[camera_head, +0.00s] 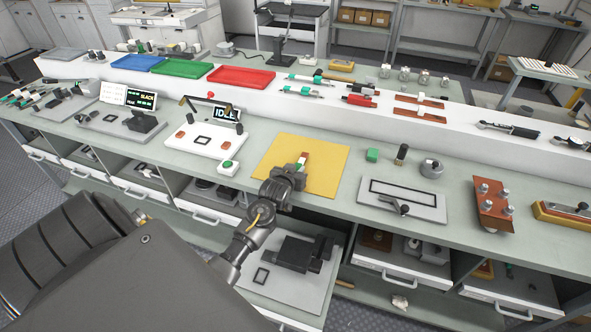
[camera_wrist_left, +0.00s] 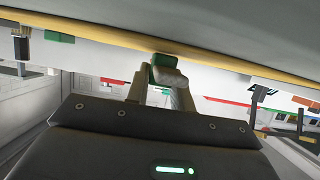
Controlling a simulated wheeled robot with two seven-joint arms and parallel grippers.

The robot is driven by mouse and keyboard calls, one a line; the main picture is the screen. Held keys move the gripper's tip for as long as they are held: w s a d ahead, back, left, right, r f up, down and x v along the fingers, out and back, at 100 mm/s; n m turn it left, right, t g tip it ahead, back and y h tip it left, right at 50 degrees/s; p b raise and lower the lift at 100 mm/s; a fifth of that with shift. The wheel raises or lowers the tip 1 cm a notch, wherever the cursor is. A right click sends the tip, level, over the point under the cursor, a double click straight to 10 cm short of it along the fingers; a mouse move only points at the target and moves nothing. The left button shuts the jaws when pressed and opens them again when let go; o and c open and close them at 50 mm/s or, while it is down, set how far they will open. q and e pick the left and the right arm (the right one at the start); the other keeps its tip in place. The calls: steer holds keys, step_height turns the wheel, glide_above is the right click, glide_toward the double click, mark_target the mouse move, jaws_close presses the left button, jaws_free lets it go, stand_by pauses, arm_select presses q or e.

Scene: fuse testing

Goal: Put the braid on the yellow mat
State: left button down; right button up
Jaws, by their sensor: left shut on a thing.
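The yellow mat (camera_head: 325,157) lies flat on the grey-green bench in the middle of the head view. My left gripper (camera_head: 299,168) is over the mat's middle, shut on a small brown and green piece (camera_head: 305,158), which I take for the braid. In the left wrist view the gripper (camera_wrist_left: 158,90) has the green end of this piece (camera_wrist_left: 164,68) between its fingers, close to the yellow mat edge (camera_wrist_left: 120,44). I cannot tell whether the piece touches the mat. The gripper hides part of it. My right gripper is not in view.
A white fixture with a screen (camera_head: 215,135) and a green button (camera_head: 228,167) stand left of the mat. Red (camera_head: 241,77), green and blue trays sit on the raised shelf behind.

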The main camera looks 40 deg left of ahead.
arm_select(q)
steer(key=shift+f, duration=0.15)
steer(key=c, duration=1.2)
jaws_free()
steer(key=shift+s+d+r, duration=0.1)
steer(key=shift+s+r, duration=0.05)
steer(key=shift+r, duration=0.05)
steer(key=b+v, duration=0.1)
steer(key=v, duration=1)
steer(key=shift+s+r, duration=0.2)
steer(key=shift+s, duration=0.1)
steer(key=shift+d, duration=0.1)
